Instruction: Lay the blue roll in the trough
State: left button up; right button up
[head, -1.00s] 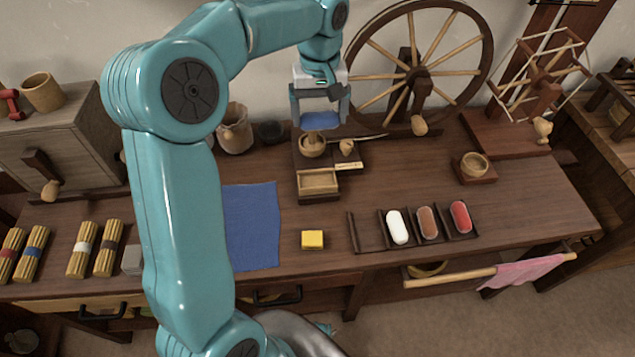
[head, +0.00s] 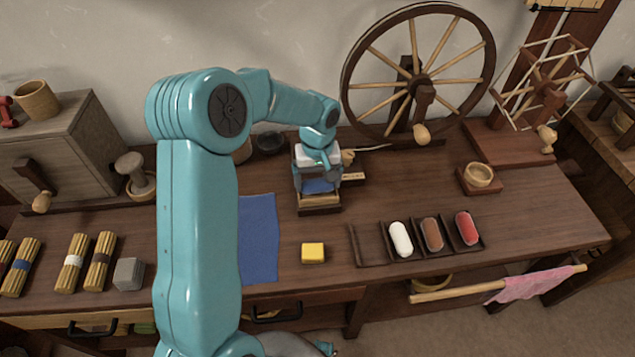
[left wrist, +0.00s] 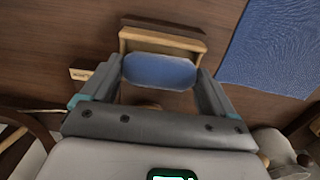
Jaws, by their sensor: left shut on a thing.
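My left gripper (head: 318,190) is shut on the blue roll (head: 319,186), with one finger at each end of it. In the left wrist view the roll (left wrist: 160,71) lies level between the fingers. The small wooden trough (head: 319,209) sits on the bench directly below the gripper, its front wall showing in the head view. In the left wrist view the trough (left wrist: 165,42) is partly covered by the roll. I cannot tell whether the roll touches it.
A blue cloth (head: 258,238) lies left of the trough, and a yellow block (head: 313,253) in front. A rack (head: 356,245) with white, brown and red rolls stands to the right. A spinning wheel (head: 420,75) stands behind.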

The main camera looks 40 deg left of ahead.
aim_at(318, 182)
pick_arm(q)
jog(key=shift+f, duration=0.45)
jog(key=shift+f, duration=0.2)
jog(key=o, duration=0.8)
jog(key=shift+r, duration=0.3)
notch_tip(318, 182, up, 12)
jog(key=shift+f+p, duration=0.1)
jog(key=shift+p, duration=0.75)
